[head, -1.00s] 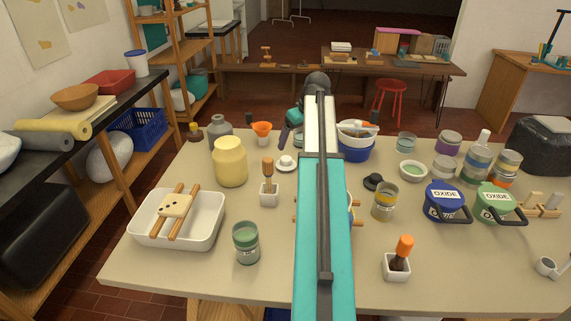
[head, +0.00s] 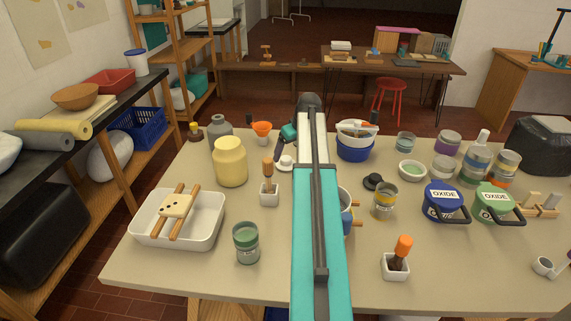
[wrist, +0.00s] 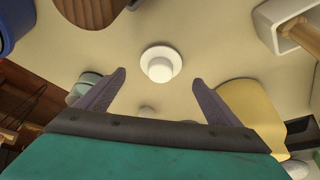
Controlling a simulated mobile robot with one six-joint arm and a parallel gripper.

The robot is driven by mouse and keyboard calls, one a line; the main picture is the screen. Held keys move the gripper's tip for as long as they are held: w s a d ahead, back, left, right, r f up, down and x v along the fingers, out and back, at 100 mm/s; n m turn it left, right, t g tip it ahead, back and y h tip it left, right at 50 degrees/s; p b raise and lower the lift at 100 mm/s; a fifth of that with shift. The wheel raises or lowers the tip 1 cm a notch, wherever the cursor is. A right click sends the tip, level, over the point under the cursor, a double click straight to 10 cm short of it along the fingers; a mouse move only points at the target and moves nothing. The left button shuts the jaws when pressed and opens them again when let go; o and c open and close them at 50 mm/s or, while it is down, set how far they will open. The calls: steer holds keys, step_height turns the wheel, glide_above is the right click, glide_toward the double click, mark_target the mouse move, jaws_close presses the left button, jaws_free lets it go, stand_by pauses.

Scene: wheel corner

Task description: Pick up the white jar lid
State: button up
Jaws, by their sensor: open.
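The white jar lid (head: 286,163) is a small round disc with a raised knob, lying on the table right of the large yellow jar. It also shows in the wrist view (wrist: 161,64), near the upper middle, flat on the tabletop. My gripper (wrist: 157,78) is open and empty. Its two dark fingers point toward the lid, which appears between and slightly beyond their tips, with clear gaps at both sides. In the head view one dark finger shows just behind the lid, and my arm hides the rest of the gripper.
The yellow jar (head: 230,161) stands left of the lid and shows near my right finger in the wrist view (wrist: 251,106). A white pot with a brush (head: 269,193) stands in front. An orange funnel (head: 262,130) is behind. A blue bowl (head: 355,148) is to the right.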

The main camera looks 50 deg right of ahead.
mark_target(286, 158)
steer(key=shift+w+f, duration=0.15)
steer(key=shift+f, duration=0.25)
steer(key=shift+f, duration=0.1)
steer(key=shift+p+x, duration=0.75)
steer(key=shift+x, duration=1.75)
steer(key=shift+w, duration=0.15)
steer(key=c, duration=1.1)
steer(key=shift+r, duration=0.25)
step_height(286, 158, up, 10)
steer(key=shift+f+b, duration=0.15)
steer(key=shift+b, duration=0.75)
